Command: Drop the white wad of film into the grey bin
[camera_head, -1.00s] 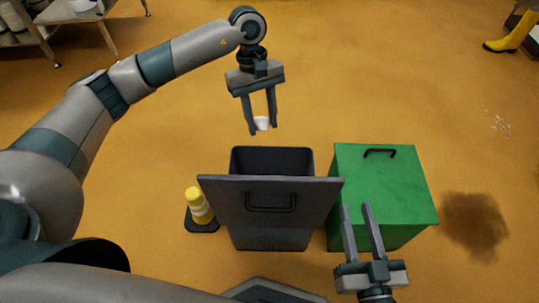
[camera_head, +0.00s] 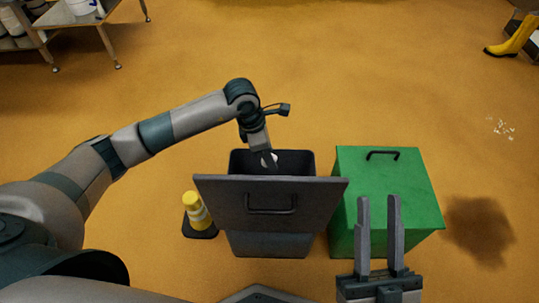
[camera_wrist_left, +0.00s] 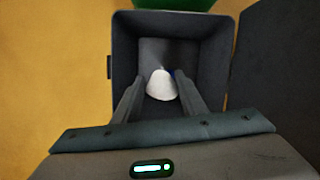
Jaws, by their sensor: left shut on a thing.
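The grey bin (camera_head: 270,245) stands in the middle of the head view, its lid (camera_head: 320,203) raised on the near side and its mouth uncovered. My left gripper (camera_head: 269,162) points down at the bin's mouth. It is shut on the white wad of film (camera_head: 270,157), which is partly hidden in the head view. In the left wrist view the white wad (camera_wrist_left: 161,86) sits between the two fingers, with the bin's inner walls (camera_wrist_left: 213,50) around it. My right gripper (camera_head: 379,200) is open and empty, in front of the green bin.
A closed green bin (camera_head: 390,185) with a black handle stands right of the grey bin. A yellow and white cone (camera_head: 196,210) stands close on the left. A dark stain (camera_head: 478,228) and white scraps (camera_head: 502,129) lie on the floor at right. The floor behind the bins is clear.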

